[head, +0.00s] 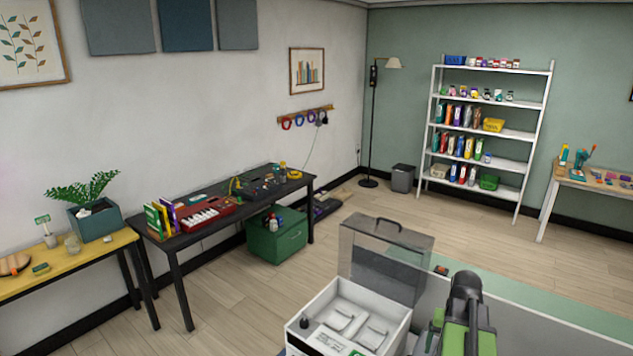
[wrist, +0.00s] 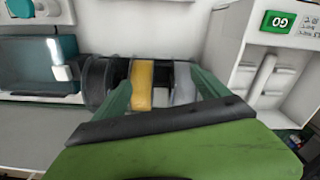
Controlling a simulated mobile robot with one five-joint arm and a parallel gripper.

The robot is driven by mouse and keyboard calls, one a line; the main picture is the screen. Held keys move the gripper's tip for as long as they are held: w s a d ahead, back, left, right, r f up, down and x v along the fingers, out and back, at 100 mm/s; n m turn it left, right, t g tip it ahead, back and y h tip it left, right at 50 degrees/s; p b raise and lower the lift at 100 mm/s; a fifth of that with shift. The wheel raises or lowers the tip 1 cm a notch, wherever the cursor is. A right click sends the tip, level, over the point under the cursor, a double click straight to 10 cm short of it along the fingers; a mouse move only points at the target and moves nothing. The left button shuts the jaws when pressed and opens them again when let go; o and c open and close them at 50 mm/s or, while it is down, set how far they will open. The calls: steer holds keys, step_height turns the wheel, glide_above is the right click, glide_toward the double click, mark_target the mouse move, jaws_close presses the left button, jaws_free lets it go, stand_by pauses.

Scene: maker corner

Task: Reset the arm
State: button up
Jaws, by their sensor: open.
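My gripper (wrist: 162,92) shows in the wrist view, its two green fingers spread apart. I see nothing held between them. Past the fingers stands a row of rolls or spools: a black one (wrist: 99,80), a yellow one (wrist: 142,84) and a grey one (wrist: 183,84). I cannot tell how far they are from the fingertips. In the head view my green and black arm rises at the bottom right, and I cannot make out the fingers there.
A white box (head: 306,315) with its clear lid (head: 385,262) raised stands just left of my arm. A white unit with a green sign (wrist: 279,22) shows in the wrist view. A black table (head: 175,240), a green crate (head: 277,245) and white shelves (head: 483,134) stand farther off. Open floor lies between.

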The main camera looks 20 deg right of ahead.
steer(key=w+a+n, duration=0.3)
steer(key=w+a, duration=0.1)
steer(key=a, duration=0.9)
steer(key=w+a+n, duration=0.2)
steer(key=w+a, duration=0.2)
steer(key=a, duration=0.8)
steer(key=w+a+n, duration=0.3)
steer(key=w+a, duration=0.1)
steer(key=a, duration=0.9)
step_height(320, 180, down, 9)
steer(key=s+b, duration=0.2)
steer(key=b, duration=0.7)
steer(key=shift+s, duration=0.35)
steer(key=shift+d, duration=0.1)
